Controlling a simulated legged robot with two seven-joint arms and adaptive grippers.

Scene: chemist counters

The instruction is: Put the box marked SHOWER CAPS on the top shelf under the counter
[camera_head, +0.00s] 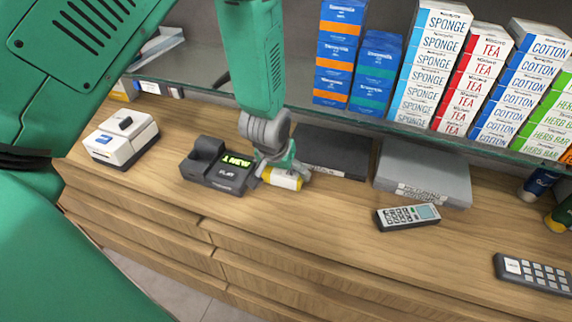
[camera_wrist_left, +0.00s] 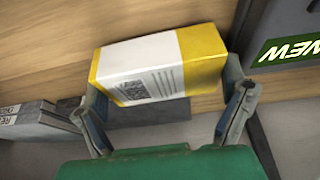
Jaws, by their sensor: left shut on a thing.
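My left gripper (camera_head: 281,168) is shut on a small white and yellow box (camera_head: 284,182) at the counter, between the black device and the dark flat case. In the left wrist view the box (camera_wrist_left: 150,72) lies between the two fingers, showing a barcode-like square and small print. I cannot read the words SHOWER CAPS on it. I cannot tell whether it touches the counter top. The wooden counter (camera_head: 330,215) has long wooden fronts or shelf edges (camera_head: 300,262) below its top; any space behind them is hidden. My right gripper is not in view.
A black device (camera_head: 213,170) with a green display is left of the box; a white device (camera_head: 120,137) is farther left. Dark (camera_head: 330,150) and grey (camera_head: 425,172) flat cases and a handset (camera_head: 408,216) are right. A glass shelf (camera_head: 390,122) holds box stacks above.

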